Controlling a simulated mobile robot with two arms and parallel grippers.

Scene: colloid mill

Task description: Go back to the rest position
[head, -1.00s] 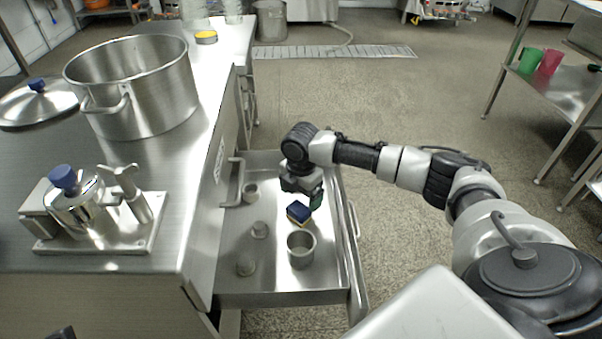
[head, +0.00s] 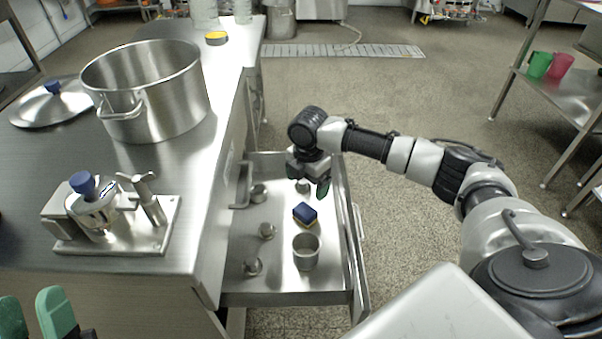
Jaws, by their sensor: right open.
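My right gripper (head: 311,182) is open and empty, with its fingers pointing down above the far part of the open drawer (head: 285,297). Below and nearer than it, a dark blue and yellow block (head: 305,214) lies on the drawer floor, apart from the fingers. My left gripper (head: 32,314) shows only in part at the bottom left corner. Its green fingertips are apart with nothing seen between them, and the rest of it is cut off by the frame.
The drawer also holds a metal cup (head: 306,251) and several small metal pieces. The counter (head: 190,170) carries a large pot (head: 150,95), its lid (head: 50,103) and a metal fixture (head: 115,215). A shelf (head: 565,95) stands at right. The floor beyond the drawer is clear.

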